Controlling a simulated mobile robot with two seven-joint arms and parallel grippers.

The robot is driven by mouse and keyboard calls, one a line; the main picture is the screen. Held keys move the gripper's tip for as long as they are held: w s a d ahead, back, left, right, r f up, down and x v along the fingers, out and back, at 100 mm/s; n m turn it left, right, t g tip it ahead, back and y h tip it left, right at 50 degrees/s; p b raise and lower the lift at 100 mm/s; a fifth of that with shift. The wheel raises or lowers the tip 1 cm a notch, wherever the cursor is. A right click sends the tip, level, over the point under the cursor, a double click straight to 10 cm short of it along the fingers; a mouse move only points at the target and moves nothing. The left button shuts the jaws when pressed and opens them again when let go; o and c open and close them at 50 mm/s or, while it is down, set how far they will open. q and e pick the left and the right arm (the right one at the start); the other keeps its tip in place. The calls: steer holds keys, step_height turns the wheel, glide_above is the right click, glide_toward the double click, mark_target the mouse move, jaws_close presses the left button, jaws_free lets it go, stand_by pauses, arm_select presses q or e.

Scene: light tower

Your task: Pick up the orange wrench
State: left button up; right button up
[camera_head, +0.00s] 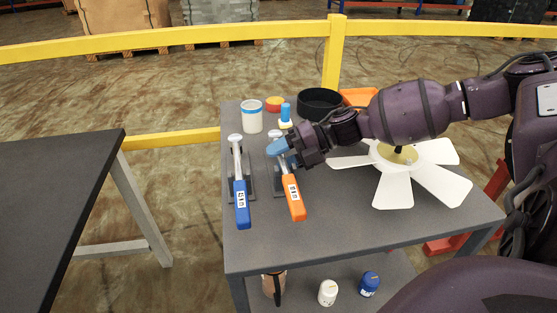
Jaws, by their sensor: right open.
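The orange wrench (293,197) stands on a dark stand on the grey cart, its handle toward the front edge. Its metal upper part runs back beneath my right gripper (281,149), which hides some of it. My right gripper comes in from the right and is open, with a blue fingertip at the upper part of the wrench. I cannot tell whether it touches the wrench. My left gripper is not in view.
A similar blue wrench (241,205) stands just left. A white fan (445,176) lies right, under my right arm. A white jar (252,122), a black bowl (318,100) and an orange bin (358,95) sit behind. A dark table (50,190) stands left.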

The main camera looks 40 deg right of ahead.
steer(key=shift+r, duration=0.1)
steer(key=shift+c, duration=0.3)
jaws_close()
